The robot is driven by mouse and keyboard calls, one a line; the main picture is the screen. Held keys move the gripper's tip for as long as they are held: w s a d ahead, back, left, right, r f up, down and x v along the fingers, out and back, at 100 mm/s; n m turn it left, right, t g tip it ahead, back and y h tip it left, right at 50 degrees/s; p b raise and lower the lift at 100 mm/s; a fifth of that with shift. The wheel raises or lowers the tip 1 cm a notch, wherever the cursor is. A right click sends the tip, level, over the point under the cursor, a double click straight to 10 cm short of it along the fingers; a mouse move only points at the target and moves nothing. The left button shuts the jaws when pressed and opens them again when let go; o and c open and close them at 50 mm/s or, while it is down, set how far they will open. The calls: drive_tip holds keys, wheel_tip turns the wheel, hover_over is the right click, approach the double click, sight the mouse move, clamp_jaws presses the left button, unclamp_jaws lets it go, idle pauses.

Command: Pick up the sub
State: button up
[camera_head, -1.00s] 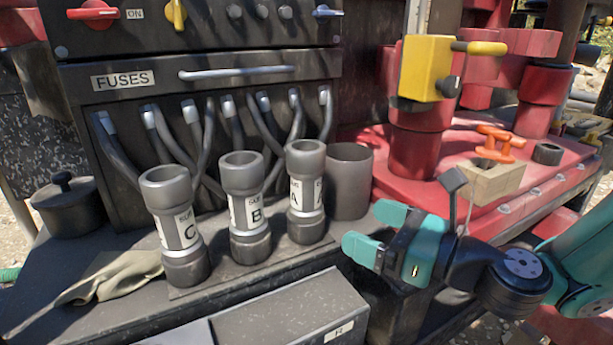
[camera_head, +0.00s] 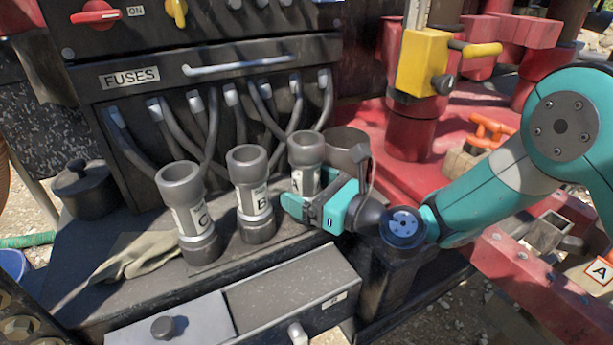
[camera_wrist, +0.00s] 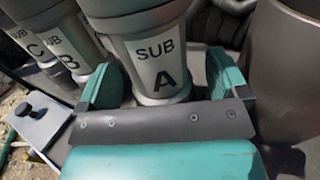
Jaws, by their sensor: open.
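Three grey cylinders with white labels stand upright in a row on the dark bench. In the head view these are sub C (camera_head: 191,212), sub B (camera_head: 250,193) and sub A (camera_head: 305,157). My gripper (camera_head: 312,212) is at sub A, the rightmost one, and hides its lower part. In the wrist view, sub A (camera_wrist: 160,68) stands between my two open teal fingers (camera_wrist: 163,85), with its label facing me. Whether either finger touches it I cannot tell. Sub B (camera_wrist: 68,50) and sub C (camera_wrist: 35,45) show to the left there.
A wide grey cup (camera_head: 346,146) stands close to the right of sub A. A crumpled cloth (camera_head: 140,252) lies left of sub C, and a lidded dark pot (camera_head: 84,190) stands behind it. The fuse panel (camera_head: 140,77) with hanging cables rises behind.

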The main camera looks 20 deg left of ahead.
drive_tip(key=shift+w+a, duration=0.1)
drive_tip(key=shift+a, duration=0.25)
drive_tip(key=c, duration=1.5)
drive_tip(key=shift+r, duration=0.15)
clamp_jaws()
wheel_tip(320, 180, up, 20)
drive_tip(key=p, duration=0.5)
